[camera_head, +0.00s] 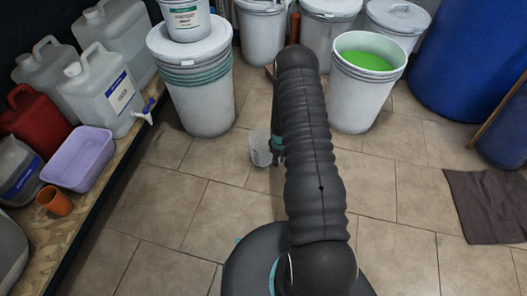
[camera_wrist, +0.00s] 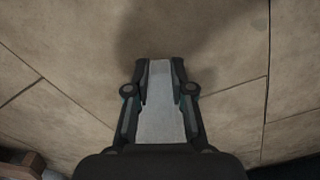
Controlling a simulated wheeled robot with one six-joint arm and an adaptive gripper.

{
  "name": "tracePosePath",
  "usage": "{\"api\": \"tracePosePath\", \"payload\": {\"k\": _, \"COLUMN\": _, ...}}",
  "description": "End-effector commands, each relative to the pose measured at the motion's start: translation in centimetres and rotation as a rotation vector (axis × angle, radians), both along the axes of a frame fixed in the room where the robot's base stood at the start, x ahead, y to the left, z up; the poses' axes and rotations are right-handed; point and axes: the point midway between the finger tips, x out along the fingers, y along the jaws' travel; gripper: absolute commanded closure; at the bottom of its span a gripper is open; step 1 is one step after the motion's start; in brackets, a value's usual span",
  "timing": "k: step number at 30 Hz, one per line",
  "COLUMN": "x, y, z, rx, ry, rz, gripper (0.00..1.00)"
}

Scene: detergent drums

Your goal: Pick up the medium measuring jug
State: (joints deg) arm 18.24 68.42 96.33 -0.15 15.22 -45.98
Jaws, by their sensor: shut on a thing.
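A pale translucent measuring jug (camera_head: 260,151) shows in the head view just left of my arm, partly hidden by it. My gripper (camera_head: 277,145) is at the jug's right side, mostly hidden behind the arm. In the wrist view my gripper (camera_wrist: 161,68) is shut with its two fingers on either side of a pale grey strip, part of the jug (camera_wrist: 161,105). Tiled floor lies beyond it. I cannot tell from these views whether the jug touches the floor.
A white drum (camera_head: 205,100) with a smaller tub on top stands behind left. An open drum of green liquid (camera_head: 352,100) stands behind right. A wooden shelf (camera_head: 110,172) with jerrycans and a lilac basin (camera_head: 78,160) runs along the left. A dark mat (camera_head: 487,205) lies right.

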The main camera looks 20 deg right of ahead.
Motion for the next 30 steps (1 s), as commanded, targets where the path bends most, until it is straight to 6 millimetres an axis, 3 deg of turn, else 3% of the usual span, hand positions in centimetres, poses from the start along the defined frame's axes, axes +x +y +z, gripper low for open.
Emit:
{"api": "tracePosePath", "payload": {"k": 11, "x": 0.1, "y": 0.0, "z": 0.7, "rx": 0.0, "ry": -0.001, "rz": 0.0, "gripper": 1.0}}
{"api": "tracePosePath", "payload": {"k": 19, "x": 0.1, "y": -0.1, "z": 4.7, "rx": 0.0, "ry": -0.004, "rz": 0.0, "gripper": 1.0}}
{"api": "tracePosePath", "payload": {"k": 30, "x": -2.2, "y": -8.0, "z": 9.1, "rx": 0.0, "ry": -0.002, "rz": -0.003, "gripper": 1.0}}
